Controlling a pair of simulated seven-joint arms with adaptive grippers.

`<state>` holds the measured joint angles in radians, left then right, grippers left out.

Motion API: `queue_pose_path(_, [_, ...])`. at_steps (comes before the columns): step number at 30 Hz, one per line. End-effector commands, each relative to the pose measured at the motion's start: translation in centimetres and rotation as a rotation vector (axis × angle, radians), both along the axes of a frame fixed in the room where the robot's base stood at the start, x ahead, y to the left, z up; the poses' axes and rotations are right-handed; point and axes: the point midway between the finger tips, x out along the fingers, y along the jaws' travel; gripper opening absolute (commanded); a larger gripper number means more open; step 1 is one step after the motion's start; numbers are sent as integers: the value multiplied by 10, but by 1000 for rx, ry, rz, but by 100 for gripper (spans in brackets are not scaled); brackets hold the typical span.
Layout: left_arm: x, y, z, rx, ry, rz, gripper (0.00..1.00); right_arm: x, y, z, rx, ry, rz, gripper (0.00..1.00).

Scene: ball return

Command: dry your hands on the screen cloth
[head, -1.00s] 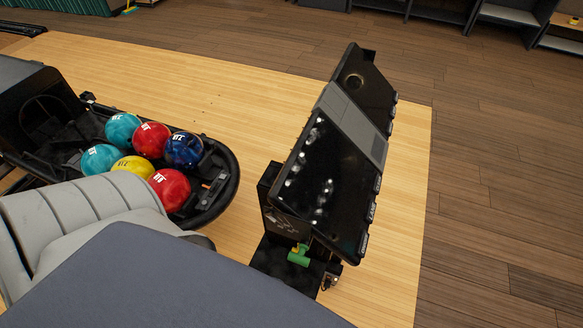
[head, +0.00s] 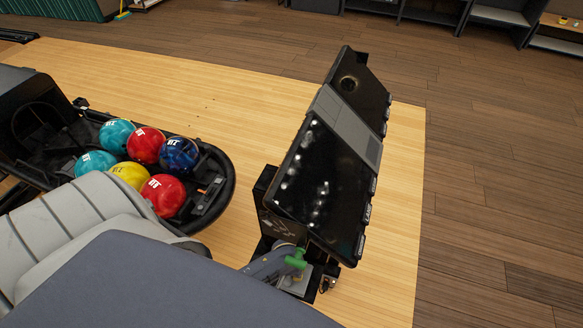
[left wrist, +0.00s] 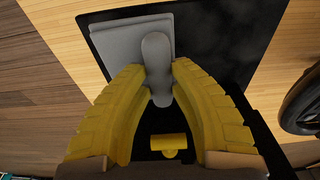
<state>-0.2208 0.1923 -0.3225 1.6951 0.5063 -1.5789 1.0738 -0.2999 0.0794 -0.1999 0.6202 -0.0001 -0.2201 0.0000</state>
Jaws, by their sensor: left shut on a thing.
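My left gripper (head: 276,263) is at the foot of the screen console, partly hidden by my own arm. In the left wrist view its two yellow fingers (left wrist: 158,84) are closed around the raised, narrow middle fold of the grey cloth (left wrist: 130,42). The rest of the cloth is a flat, square piece over a black surface (left wrist: 205,38). In the head view a grey patch, which looks like the cloth (head: 293,284), shows beside the gripper. The tilted black screen (head: 318,185) above has several pale spots on it. My right gripper is not in view.
A small green object (head: 296,258) stands at the console foot, close by my left gripper. The ball return (head: 222,165) with several coloured balls is to the left. Bare pale wood floor (head: 230,105) lies behind and right of the console.

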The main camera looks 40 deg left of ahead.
Motion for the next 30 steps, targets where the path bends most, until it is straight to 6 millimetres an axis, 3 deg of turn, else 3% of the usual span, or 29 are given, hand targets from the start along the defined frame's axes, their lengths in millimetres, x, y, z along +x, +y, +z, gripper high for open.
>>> queue_pose_path(9, [-1, 1, -35, 2, 1, -1, 1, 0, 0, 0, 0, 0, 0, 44])
queue_pose_path(26, [7, 1, -40, -1, 1, 0, 1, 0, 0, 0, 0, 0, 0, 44])
queue_pose_path(27, [7, 1, -40, -1, 0, 0, 28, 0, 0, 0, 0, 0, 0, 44])
queue_pose_path(30, [7, 2, -40, -1, 1, 0, 40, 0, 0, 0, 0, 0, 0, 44])
